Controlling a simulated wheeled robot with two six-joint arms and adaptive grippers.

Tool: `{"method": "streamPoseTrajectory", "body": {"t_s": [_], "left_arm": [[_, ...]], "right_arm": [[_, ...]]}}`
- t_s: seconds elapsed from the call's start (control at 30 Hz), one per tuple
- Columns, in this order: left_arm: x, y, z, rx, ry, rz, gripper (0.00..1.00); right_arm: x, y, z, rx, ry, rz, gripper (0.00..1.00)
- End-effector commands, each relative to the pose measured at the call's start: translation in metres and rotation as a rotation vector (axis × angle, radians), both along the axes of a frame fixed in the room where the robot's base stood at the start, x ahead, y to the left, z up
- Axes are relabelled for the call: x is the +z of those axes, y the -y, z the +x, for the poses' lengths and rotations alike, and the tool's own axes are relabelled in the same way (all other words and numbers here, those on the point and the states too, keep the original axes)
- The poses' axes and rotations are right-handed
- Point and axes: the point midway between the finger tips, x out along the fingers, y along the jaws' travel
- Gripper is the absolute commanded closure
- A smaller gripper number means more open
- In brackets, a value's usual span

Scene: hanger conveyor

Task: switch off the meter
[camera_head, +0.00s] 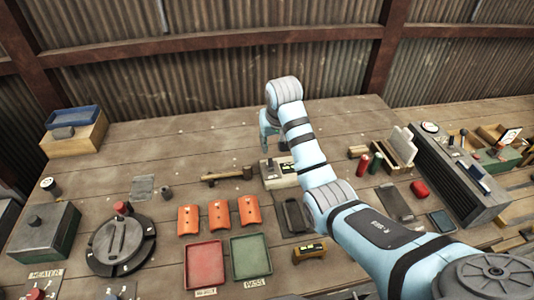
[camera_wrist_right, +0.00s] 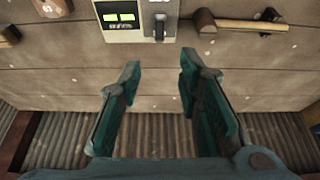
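The meter is a pale box (camera_head: 279,181) on the wooden table, partly hidden by my right arm in the head view. In the right wrist view the meter (camera_wrist_right: 122,34) is cut off by the top edge. My left gripper is not in view.
A hammer (camera_head: 228,174) lies left of the meter. Orange pieces (camera_head: 219,215), a red tray (camera_head: 204,267) and a green tray (camera_head: 250,257) are nearer. A yellow device (camera_head: 310,252) lies by my arm. The table's back left is mostly clear, before a corrugated wall (camera_head: 200,70).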

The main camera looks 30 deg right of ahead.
Motion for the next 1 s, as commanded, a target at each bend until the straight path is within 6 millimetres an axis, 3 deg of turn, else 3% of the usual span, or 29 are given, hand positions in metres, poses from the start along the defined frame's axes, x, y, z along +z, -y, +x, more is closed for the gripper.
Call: {"method": "streamPoseTrajectory", "body": {"t_s": [0.2,0.4,0.6,0.8,1.0], "left_arm": [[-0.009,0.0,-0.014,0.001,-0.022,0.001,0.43],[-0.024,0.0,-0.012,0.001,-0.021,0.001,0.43],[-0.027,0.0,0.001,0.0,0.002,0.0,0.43],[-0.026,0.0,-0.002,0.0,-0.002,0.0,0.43],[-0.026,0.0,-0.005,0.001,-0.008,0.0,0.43]], "right_arm": [[-0.062,0.005,0.022,0.001,-0.008,0.001,0.68],[-0.104,0.011,0.039,-0.002,-0.003,0.001,0.68],[-0.115,0.013,0.044,-0.003,-0.001,0.0,0.68],[-0.114,0.013,0.044,-0.002,-0.001,0.0,0.68],[-0.114,0.013,0.044,-0.002,-0.002,0.0,0.99]]}}
